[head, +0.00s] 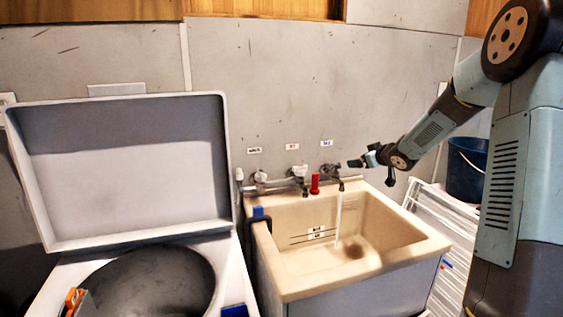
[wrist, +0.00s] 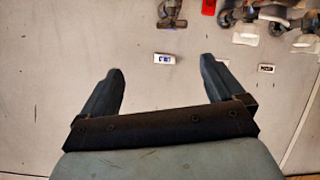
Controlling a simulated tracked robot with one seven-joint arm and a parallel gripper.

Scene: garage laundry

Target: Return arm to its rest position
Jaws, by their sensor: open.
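My gripper (head: 358,162) is at the end of my outstretched arm, near the wall and close to the right tap (head: 333,172) above the sink. In the wrist view, the two dark fingers of my gripper (wrist: 162,66) are spread apart with nothing between them. A small blue-marked label (wrist: 164,59) on the wall shows beyond the fingertips. Taps also show at the top of the wrist view (wrist: 171,14). I cannot tell from these views whether a finger touches the right tap.
A beige sink (head: 285,285) stands below the taps, with a pale stream (head: 338,218) falling into it. A red item (head: 315,184) sits by the taps. An open-lidded washer (head: 240,270) is left; a white rack (head: 445,225) and blue bucket (head: 467,170) are right.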

